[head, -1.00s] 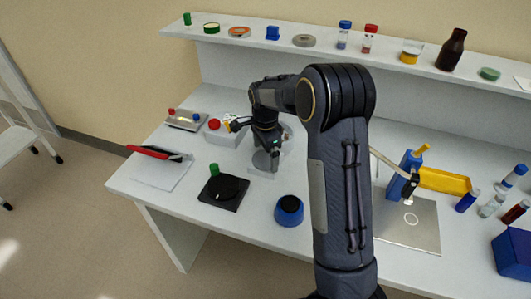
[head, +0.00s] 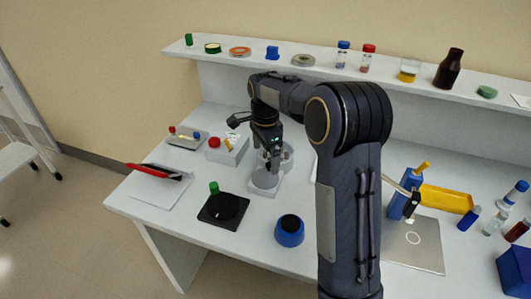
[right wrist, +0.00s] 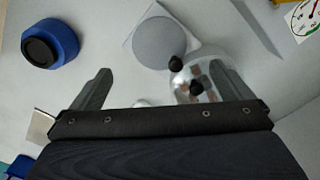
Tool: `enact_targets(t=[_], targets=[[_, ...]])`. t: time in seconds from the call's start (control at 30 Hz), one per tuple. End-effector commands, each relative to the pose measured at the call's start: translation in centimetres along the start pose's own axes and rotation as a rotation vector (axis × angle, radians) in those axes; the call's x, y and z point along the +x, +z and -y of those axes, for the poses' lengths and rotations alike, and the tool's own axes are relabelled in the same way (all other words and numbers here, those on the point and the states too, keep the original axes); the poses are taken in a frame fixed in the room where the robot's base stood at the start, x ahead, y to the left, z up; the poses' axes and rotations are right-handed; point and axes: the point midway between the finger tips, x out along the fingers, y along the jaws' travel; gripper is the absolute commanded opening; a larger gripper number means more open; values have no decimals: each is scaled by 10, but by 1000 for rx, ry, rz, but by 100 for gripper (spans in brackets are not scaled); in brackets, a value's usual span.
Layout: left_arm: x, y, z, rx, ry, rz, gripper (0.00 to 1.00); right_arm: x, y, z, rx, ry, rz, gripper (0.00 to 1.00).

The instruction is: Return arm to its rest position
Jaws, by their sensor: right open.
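My right arm rises through the middle of the head view and bends at a dark elbow. Its forearm reaches to the back left. My right gripper (head: 268,163) points down over the bench, close to a white stand with a grey disc (head: 265,180). In the right wrist view, the right gripper (right wrist: 160,88) has its two fingers wide apart with nothing held between them. The grey disc (right wrist: 165,42) lies beyond the fingers there. A shiny clear vessel (right wrist: 183,80) with black knobs is partly hidden by the right finger. My left gripper is not in view.
A blue ring with a black top (head: 290,231) and a black plate (head: 223,209) are in front. A white box (head: 228,150) stands left of the gripper. A blue holder (head: 401,200) and yellow tray (head: 446,199) are right of the arm. A shelf (head: 220,59) with bottles runs behind.

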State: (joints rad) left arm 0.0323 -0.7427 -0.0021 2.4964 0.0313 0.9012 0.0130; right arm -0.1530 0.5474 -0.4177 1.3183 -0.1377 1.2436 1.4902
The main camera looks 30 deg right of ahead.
Motion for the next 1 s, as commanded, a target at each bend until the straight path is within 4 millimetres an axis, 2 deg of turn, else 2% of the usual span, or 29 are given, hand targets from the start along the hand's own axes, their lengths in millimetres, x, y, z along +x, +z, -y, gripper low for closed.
enact_targets(t=[0.33, 0.47, 0.57, 0.7, 0.8, 0.9, 1.0], targets=[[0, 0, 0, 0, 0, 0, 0, 0, 0, 0, -1, 0, 1, 99], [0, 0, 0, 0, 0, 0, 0, -9, -1, -13, -52, -20, 34, 99], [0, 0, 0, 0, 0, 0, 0, -26, 1, -41, -174, -70, 98, 99], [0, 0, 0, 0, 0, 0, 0, -52, 15, -101, -450, -201, 185, 99], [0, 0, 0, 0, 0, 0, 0, -65, 29, -147, -668, -314, 203, 99], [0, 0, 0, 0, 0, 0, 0, -70, 46, -194, -887, -428, 182, 99], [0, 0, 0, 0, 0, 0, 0, -66, 63, -236, -1089, -526, 126, 99]])
